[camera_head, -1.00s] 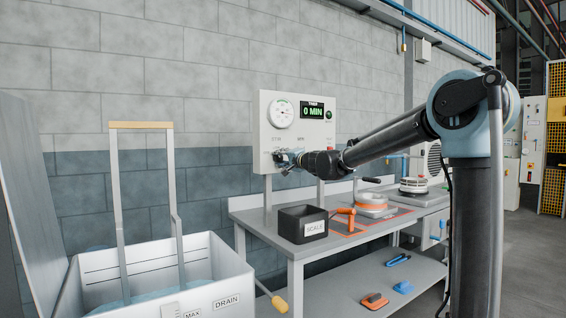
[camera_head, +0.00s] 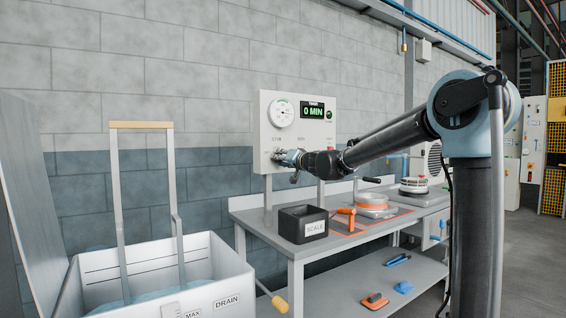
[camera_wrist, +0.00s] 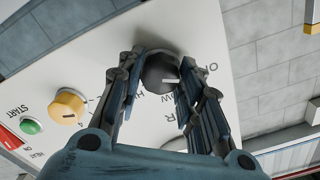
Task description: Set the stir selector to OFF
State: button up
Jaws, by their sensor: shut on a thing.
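The stir selector is a dark round knob (camera_wrist: 158,74) with a white pointer mark, on the white control panel (camera_head: 265,103). In the wrist view my gripper (camera_wrist: 164,62) has a finger on each side of the knob and is shut on it. The white mark points to the right in that view, beside partly hidden lettering; which label it meets I cannot tell. In the head view my gripper (camera_head: 287,158) is at the panel's lower left and hides the knob.
A yellow knob (camera_wrist: 68,106) and a green START button (camera_wrist: 31,127) are on the same panel. The timer display (camera_head: 313,111) reads 0 MIN. Below stands a bench with a black SCALE box (camera_head: 302,224). An open bin (camera_head: 222,285) is at lower left.

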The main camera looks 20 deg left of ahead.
jog(key=shift+f, duration=0.1)
dwell(0.3)
jog(key=o, duration=1.1)
jog(key=shift+w+f, duration=0.1)
jog(key=shift+c, duration=0.2)
jog(key=v, duration=1.2)
